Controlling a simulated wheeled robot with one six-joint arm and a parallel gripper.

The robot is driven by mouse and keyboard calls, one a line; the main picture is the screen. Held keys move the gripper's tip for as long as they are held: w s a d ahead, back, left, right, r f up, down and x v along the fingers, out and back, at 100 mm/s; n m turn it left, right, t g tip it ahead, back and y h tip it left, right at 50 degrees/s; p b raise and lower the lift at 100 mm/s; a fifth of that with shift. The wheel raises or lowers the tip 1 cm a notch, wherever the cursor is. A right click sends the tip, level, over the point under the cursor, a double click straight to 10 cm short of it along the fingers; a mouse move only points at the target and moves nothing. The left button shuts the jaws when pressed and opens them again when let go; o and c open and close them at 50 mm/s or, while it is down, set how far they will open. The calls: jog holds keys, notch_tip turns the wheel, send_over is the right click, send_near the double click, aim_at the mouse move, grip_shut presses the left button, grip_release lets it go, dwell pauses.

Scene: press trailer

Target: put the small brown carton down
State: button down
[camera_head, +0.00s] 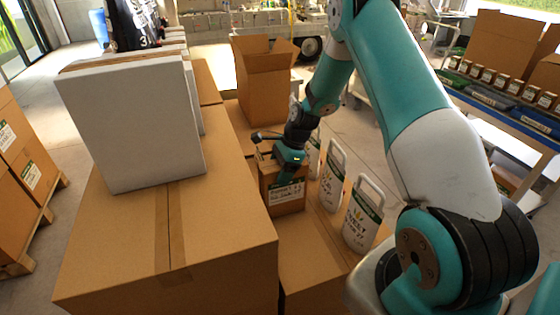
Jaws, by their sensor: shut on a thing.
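The small brown carton (287,201) has a white and green label on its front. It is upright in the middle of the view, above or on a lower row of large cartons; I cannot tell whether its base touches them. My gripper (277,160) is at the top of the small carton and shut on it. The fingertips are partly hidden by the gripper's body and the carton.
White jugs with green labels (332,180) stand close on the right. A larger carton (165,235) bearing a grey-white panel (133,130) rises on the left. An open carton (264,85) stands behind. A shelf with blue bins (488,98) is at right.

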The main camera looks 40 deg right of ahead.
dwell(0.3)
jog(key=shift+c, duration=0.8)
grip_release()
jog(key=shift+f, duration=0.1)
